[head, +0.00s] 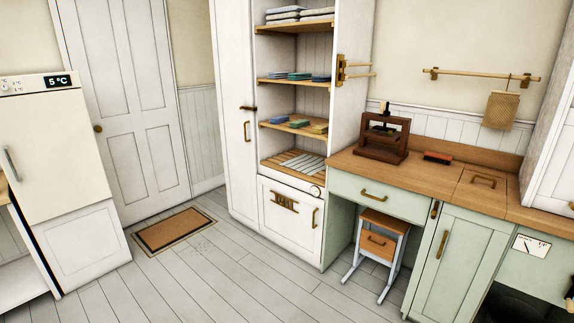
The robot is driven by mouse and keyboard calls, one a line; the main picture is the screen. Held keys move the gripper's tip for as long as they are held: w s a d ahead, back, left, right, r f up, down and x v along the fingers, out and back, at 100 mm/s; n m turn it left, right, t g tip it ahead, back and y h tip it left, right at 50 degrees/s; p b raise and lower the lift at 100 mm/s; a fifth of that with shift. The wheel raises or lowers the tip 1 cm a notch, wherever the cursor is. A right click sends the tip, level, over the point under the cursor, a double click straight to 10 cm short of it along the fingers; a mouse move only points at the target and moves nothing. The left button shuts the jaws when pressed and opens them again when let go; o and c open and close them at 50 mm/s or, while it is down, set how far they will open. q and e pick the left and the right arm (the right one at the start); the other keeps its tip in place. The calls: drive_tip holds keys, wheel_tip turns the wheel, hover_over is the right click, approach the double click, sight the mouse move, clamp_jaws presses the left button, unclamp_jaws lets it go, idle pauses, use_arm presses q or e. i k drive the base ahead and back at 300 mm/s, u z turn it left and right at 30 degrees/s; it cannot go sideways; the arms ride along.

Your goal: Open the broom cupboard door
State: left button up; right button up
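The broom cupboard door is probably the tall, narrow white door (233,165) just left of the open shelves. It looks closed. It has a vertical brass handle (247,131) near its right edge. A small dark brass latch (247,108) sits above the handle, at the edge between the door and the shelf unit. The top of the door is cut off by the frame. Neither of my grippers shows in the head view.
Open shelves (294,82) hold folded cloths and small items, above a white lower door (290,217). A brown mat (173,231) lies before a closed panelled door (127,100). A white fridge (52,150) stands left, a wooden counter (440,178) right. The floor between is clear.

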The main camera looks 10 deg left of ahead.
sight(231, 20)
drive_tip(key=u, duration=0.5)
drive_tip(key=i, duration=3.5)
drive_tip(key=z, duration=0.75)
